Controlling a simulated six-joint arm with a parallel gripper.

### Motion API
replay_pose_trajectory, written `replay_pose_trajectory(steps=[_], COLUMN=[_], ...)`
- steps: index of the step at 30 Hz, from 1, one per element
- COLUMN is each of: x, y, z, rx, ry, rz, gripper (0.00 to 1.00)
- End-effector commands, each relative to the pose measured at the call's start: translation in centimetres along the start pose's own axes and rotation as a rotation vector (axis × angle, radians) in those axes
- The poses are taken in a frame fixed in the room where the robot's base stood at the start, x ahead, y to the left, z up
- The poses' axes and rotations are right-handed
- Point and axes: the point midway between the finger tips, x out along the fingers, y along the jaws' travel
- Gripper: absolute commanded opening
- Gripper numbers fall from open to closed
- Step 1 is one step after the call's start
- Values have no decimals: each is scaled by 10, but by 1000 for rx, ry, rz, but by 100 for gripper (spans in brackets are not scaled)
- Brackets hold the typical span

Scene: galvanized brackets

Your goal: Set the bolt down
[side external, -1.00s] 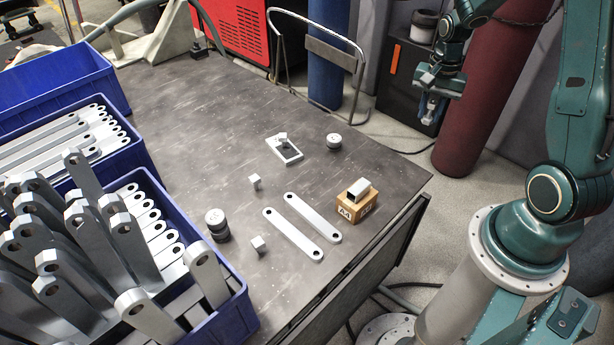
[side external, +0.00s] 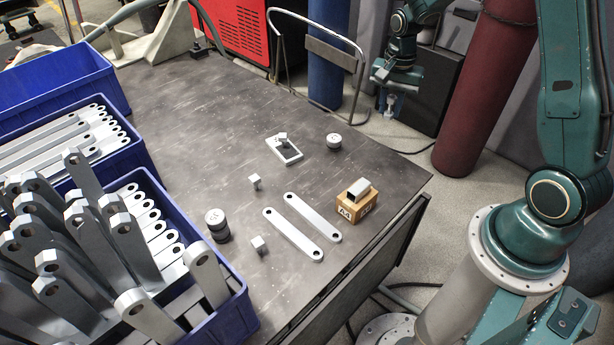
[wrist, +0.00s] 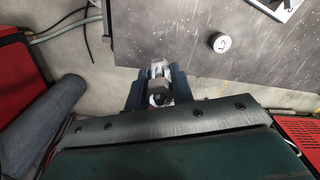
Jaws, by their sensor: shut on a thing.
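My gripper (side external: 390,98) is shut on a pale metal bolt (side external: 390,108), which hangs below the fingers in the side view. In the wrist view the bolt (wrist: 158,97) shows between the dark fingers of the gripper (wrist: 157,74), partly hidden by them. Other bolts stand on the table (side external: 205,120): one (side external: 256,183) near the middle and one (side external: 259,245) closer to the front. Another bolt-like piece (side external: 283,138) sits at a small light plate (side external: 289,153).
Blue bins (side external: 235,320) fill the left.

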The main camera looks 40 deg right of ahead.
Motion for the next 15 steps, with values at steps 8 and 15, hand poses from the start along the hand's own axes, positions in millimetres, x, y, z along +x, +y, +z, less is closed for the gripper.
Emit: replay_pose_trajectory(steps=[8,15], x=[-1,-1], y=[-78,-128], z=[43,87], rx=[-77,-126], ry=[1,0], rz=[-1,0], gripper=[0,0])
